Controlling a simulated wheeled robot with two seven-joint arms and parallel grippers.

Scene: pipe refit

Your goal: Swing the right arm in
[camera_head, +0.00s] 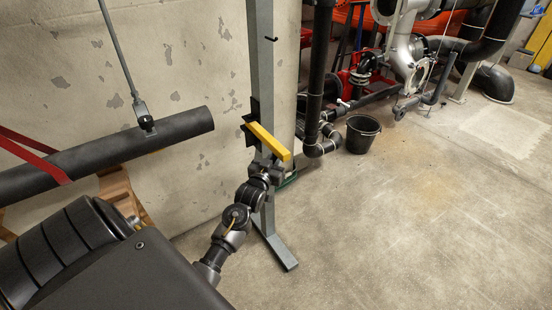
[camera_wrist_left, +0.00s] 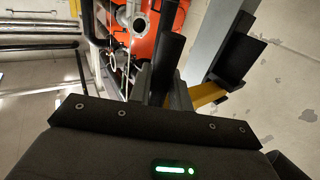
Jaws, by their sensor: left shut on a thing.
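A yellow swing arm (camera_head: 268,141) sticks out from a black bracket (camera_head: 252,118) on the grey steel post (camera_head: 262,55), pointing down and right. In the left wrist view the yellow arm (camera_wrist_left: 207,93) shows beside the fingers of my left gripper (camera_wrist_left: 160,88), running to the black bracket (camera_wrist_left: 240,58). The fingers hide its gripped end. My right gripper is in neither view.
A black pipe (camera_head: 180,130) hangs from a rod at the left, with a red strap (camera_head: 35,150) around it. Black pipework, a black bucket (camera_head: 362,133) and a pump (camera_head: 403,45) stand behind at the right. The concrete floor (camera_head: 400,230) at front right is clear.

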